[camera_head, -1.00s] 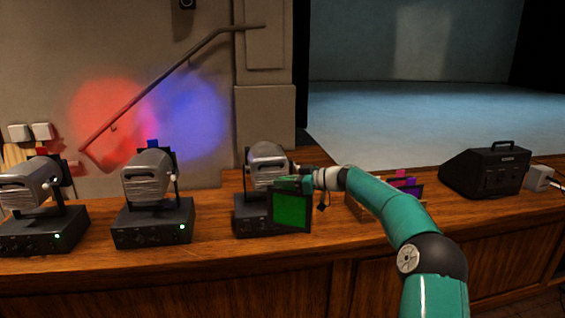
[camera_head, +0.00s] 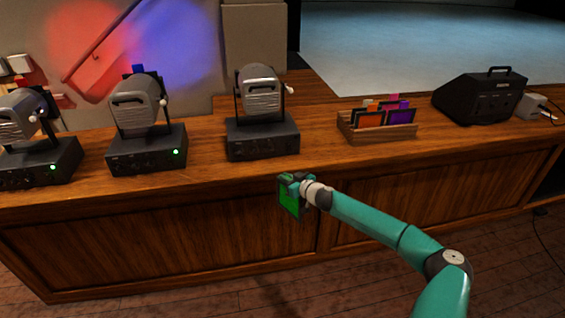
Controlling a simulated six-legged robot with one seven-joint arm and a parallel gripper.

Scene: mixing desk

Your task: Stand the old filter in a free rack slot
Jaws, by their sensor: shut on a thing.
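The old filter (camera_head: 288,199) is a green square in a dark frame. My gripper (camera_head: 291,183) is shut on its upper edge and holds it upright, turned at an angle, in front of the desk's front edge. The wooden rack (camera_head: 380,136) stands on the desk to the right of and beyond my gripper. Several framed filters stand in it, including an orange one (camera_head: 369,121) and a purple one (camera_head: 399,117) at the front, with a pink tab behind. Which slots are free is hard to tell from here.
Several grey spotlights on black bases stand along the desk; the nearest to the rack (camera_head: 262,136) shows no green light. A black sloped box (camera_head: 480,97) and a small grey box (camera_head: 530,106) stand at the right. The desk top (camera_head: 215,165) is clear along its front edge.

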